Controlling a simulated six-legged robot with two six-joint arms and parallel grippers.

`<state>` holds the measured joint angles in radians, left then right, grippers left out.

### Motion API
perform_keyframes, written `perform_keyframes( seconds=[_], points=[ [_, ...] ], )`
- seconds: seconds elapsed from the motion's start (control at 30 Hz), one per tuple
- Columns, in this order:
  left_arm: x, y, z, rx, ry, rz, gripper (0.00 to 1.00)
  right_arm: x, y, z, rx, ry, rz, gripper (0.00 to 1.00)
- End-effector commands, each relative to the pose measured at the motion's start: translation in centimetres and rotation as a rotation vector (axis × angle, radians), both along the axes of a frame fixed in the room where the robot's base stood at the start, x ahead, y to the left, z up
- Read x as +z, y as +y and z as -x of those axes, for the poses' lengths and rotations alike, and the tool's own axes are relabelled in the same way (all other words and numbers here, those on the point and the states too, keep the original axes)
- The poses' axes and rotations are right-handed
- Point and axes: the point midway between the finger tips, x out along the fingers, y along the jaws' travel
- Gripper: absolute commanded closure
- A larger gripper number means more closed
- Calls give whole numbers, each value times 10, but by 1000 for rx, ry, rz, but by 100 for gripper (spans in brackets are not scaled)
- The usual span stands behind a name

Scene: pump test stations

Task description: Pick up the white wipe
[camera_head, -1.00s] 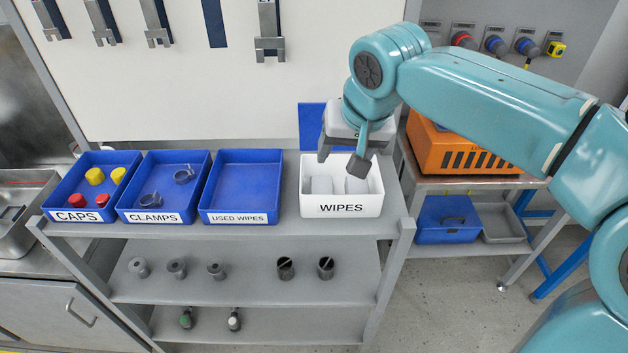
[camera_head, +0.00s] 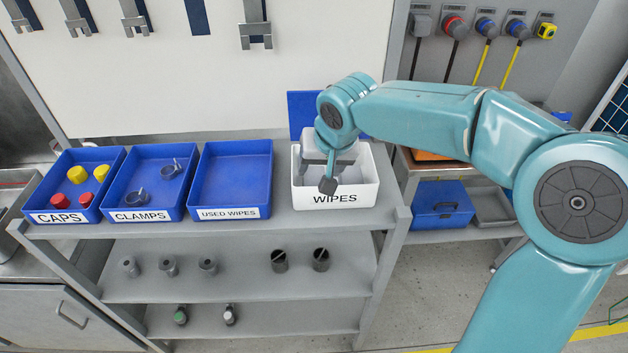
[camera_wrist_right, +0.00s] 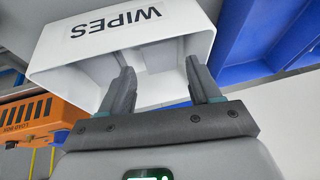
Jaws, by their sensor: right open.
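A white box labelled WIPES (camera_head: 367,194) stands at the right end of the shelf top; it also fills the upper part of the right wrist view (camera_wrist_right: 60,62). Pale white wipes (camera_head: 351,176) lie inside it, partly hidden by my right gripper and hard to tell from the white walls. My right gripper (camera_head: 322,172) points down over the box opening. In the right wrist view its two fingers (camera_wrist_right: 160,68) are apart, with their tips at the box mouth and nothing clearly held between them. My left gripper is not in view.
Left of the box are blue trays: an empty USED WIPES tray (camera_head: 235,173), a CLAMPS tray (camera_head: 180,195) and a CAPS tray (camera_head: 105,203). A blue panel (camera_head: 301,112) stands behind the box.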

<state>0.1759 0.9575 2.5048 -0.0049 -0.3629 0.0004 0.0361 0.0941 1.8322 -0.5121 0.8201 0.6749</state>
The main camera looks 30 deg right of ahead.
Motion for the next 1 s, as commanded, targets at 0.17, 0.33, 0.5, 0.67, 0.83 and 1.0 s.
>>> perform_keyframes(
  seconds=[0.17,0.33,0.5,0.67,0.83,1.0],
  points=[
    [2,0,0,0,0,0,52,-29,-2,-12,0,5,-1,38],
    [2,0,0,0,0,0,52,-41,-3,-18,1,2,-2,38],
    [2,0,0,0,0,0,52,-41,-3,-19,1,1,-2,38],
    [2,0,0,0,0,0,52,-41,-3,-18,1,1,-2,73],
    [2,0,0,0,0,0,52,-41,-3,-18,1,1,-2,73],
    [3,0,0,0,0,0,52,-39,-3,-19,1,0,-1,73]
  ],
)
